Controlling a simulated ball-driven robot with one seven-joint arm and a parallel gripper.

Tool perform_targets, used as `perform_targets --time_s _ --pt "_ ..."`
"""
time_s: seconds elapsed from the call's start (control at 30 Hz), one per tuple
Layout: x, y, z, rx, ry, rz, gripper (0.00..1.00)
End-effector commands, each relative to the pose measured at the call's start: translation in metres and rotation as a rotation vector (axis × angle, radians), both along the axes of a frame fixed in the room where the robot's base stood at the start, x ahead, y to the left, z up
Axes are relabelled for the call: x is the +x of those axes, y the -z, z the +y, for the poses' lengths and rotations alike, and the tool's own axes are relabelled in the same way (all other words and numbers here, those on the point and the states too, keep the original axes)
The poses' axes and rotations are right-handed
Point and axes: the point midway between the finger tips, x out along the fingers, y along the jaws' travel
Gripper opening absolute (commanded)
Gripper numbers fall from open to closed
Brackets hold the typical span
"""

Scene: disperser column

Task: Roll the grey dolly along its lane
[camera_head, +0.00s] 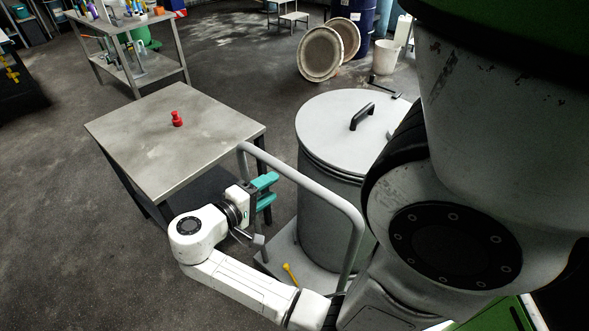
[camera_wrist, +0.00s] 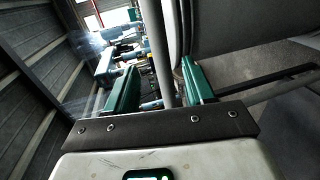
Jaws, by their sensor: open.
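The grey dolly (camera_head: 318,278) stands on the floor at lower centre in the head view, bearing a large lidded grey drum (camera_head: 325,160). Its bent tube handle (camera_head: 305,181) rises on the near left side of the drum. My gripper (camera_head: 268,190) has teal fingers and is open at the handle's left end. In the wrist view, a grey bar of the handle (camera_wrist: 157,50) runs between the two spread fingers, apart from both; how deep it sits between them I cannot tell. The handle's left upright is partly hidden by my gripper, and my arm hides the dolly's right side.
A metal table (camera_head: 180,140) with a small red object (camera_head: 177,119) stands close left of my gripper. A yellow-handled item (camera_head: 290,274) lies on the dolly's deck. A cluttered workbench (camera_head: 135,65), round discs (camera_head: 320,54) and a white bucket (camera_head: 386,57) stand behind. Floor at left is clear.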

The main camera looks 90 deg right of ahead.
Motion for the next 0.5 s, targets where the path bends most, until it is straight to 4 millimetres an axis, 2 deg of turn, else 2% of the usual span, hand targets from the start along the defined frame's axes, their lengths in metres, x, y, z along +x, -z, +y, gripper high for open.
perform_targets --time_s 0.2,0.5 --pt "-0.028 0.006 -0.030 0.001 0.006 0.002 0.53" --pt "-0.053 0.015 -0.062 -0.001 0.003 0.002 0.53"
